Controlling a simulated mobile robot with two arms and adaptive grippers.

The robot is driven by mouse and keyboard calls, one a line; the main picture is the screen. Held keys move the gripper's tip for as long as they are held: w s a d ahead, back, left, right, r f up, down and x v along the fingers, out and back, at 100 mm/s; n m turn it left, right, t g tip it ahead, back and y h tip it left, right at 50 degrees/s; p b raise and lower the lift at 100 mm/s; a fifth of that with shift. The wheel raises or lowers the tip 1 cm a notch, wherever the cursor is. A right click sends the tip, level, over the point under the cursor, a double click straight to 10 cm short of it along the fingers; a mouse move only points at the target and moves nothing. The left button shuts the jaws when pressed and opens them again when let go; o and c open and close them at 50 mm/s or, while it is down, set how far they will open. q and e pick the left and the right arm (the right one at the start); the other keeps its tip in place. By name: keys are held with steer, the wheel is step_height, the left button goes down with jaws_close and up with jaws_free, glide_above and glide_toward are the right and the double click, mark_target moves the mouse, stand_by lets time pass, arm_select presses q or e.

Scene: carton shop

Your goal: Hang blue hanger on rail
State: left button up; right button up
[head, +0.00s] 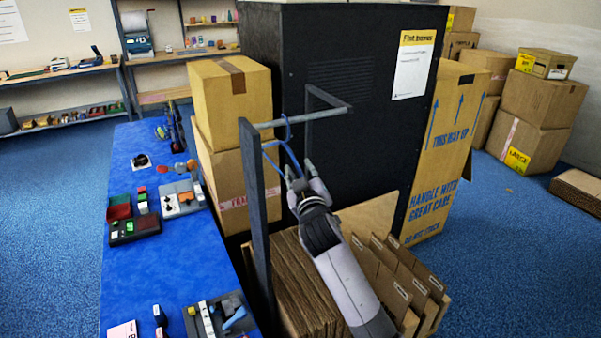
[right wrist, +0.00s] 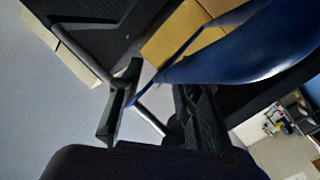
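The grey rail (head: 310,117) runs between two dark uprights in front of the black cabinet. The blue hanger (head: 271,153) is at the rail, with its hook curving up around the bar; whether its weight rests there I cannot tell. My right gripper (head: 295,166) is just below the rail at the hanger's right side, its fingertips apart. In the right wrist view the fingers of my right gripper (right wrist: 157,108) are spread, with the hanger (right wrist: 250,50) large and close behind them and the rail (right wrist: 78,68) beyond. My left gripper is not in view.
A blue table (head: 165,270) with trays of small items lies at left. Stacked cartons (head: 232,95) stand behind the rail. Flat cardboard (head: 300,280) and dividers sit below my right arm. A tall carton (head: 447,150) stands right of the black cabinet (head: 330,60).

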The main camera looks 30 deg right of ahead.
steer(key=v, duration=1.2)
